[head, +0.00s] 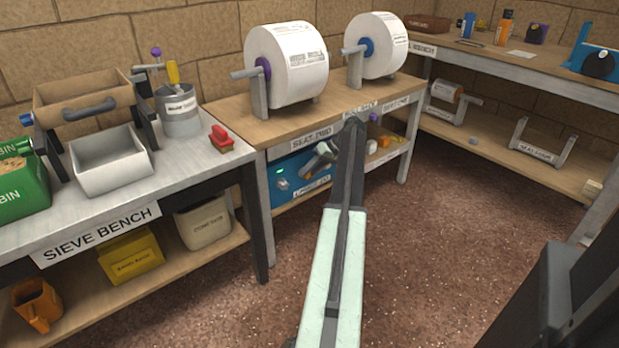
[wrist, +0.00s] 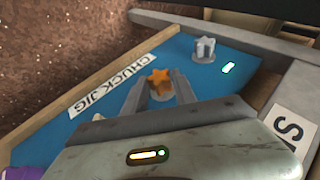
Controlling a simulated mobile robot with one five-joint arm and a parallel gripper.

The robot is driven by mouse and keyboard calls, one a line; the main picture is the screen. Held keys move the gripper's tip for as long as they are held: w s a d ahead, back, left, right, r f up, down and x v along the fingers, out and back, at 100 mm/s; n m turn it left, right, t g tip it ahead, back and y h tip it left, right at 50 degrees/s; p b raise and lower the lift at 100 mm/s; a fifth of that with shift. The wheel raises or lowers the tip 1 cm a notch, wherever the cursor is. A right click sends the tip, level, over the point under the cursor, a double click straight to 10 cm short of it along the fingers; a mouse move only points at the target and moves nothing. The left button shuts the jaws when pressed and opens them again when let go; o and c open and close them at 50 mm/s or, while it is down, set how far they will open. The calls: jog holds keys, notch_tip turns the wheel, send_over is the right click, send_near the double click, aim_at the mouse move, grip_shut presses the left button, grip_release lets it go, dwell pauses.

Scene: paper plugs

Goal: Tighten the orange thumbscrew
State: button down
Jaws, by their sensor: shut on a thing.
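The orange thumbscrew (wrist: 160,80) is star-shaped and sits on a round grey base on the blue chuck jig (wrist: 195,75). My gripper (wrist: 158,87) is shut on the thumbscrew, with one grey finger on each side of it. In the head view the blue jig (head: 287,176) stands on the shelf below the roll bench. My gripper (head: 321,157) is in front of it there, and my arm covers part of the jig. The thumbscrew cannot be made out in the head view.
A grey star-shaped knob (wrist: 204,48) and a lit green light (wrist: 228,68) are close to the thumbscrew on the jig. The bench top (head: 215,108) with two paper rolls is above my gripper. The sieve bench (head: 190,160) stands left. Open floor (head: 450,250) lies right.

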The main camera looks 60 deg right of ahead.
jog(key=shift+d+f+t+y+b, duration=0.1)
jog(key=shift+f+t+y+b, duration=0.2)
jog(key=shift+y+b, duration=0.5)
jog(key=shift+r+b, duration=0.1)
jog(key=shift+b, duration=0.25)
jog(key=shift+s, duration=0.1)
jog(key=c, duration=1)
grip_release()
jog(key=shift+r, duration=0.1)
